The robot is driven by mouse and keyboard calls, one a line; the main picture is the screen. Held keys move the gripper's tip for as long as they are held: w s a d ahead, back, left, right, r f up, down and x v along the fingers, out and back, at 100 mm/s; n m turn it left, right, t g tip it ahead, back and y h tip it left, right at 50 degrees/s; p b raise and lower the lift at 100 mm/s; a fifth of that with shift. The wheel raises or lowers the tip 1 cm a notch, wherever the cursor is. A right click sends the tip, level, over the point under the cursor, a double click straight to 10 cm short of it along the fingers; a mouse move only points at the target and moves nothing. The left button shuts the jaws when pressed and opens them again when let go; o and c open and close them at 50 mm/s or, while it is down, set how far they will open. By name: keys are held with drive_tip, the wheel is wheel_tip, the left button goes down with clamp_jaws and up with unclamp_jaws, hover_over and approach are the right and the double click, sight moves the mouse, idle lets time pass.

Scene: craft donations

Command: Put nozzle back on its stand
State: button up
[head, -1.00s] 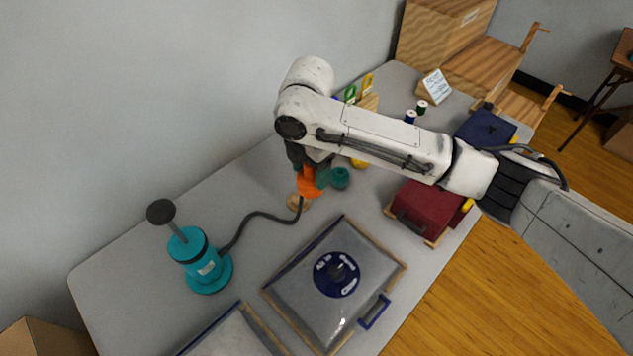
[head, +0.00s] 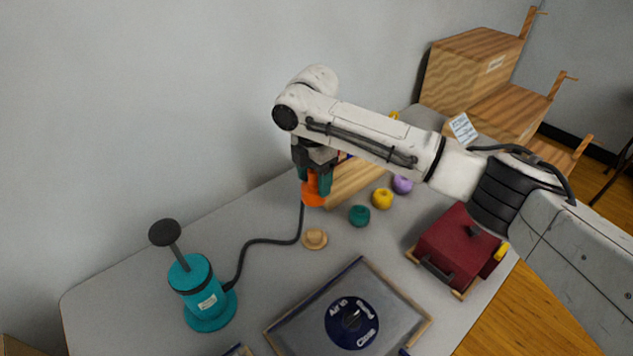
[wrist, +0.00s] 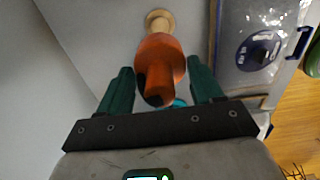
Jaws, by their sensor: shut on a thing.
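My gripper (head: 316,180) is shut on the orange nozzle (head: 313,193) and holds it above the table. In the wrist view the nozzle (wrist: 160,62) sits between the two green fingers of the gripper (wrist: 160,84). A black hose (head: 265,241) hangs from the nozzle and runs to a teal pump (head: 197,285) at the left. A small round wooden stand (head: 315,240) is on the table, below the nozzle in the head view. It also shows just beyond the nozzle in the wrist view (wrist: 158,16). The nozzle is apart from the stand.
A grey, wood-framed case with a dark blue dial (head: 352,322) lies in front of the stand. Teal (head: 359,216), yellow (head: 382,198) and purple (head: 402,184) balls of yarn and a dark red box (head: 458,245) are to the right. The wall is close behind.

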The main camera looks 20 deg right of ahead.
drive_tip(key=shift+f+b, duration=3.05)
drive_tip(key=shift+f, duration=3.75)
drive_tip(key=shift+f+b, duration=0.75)
drive_tip(key=shift+f, duration=0.6)
drive_tip(key=o, duration=1.1)
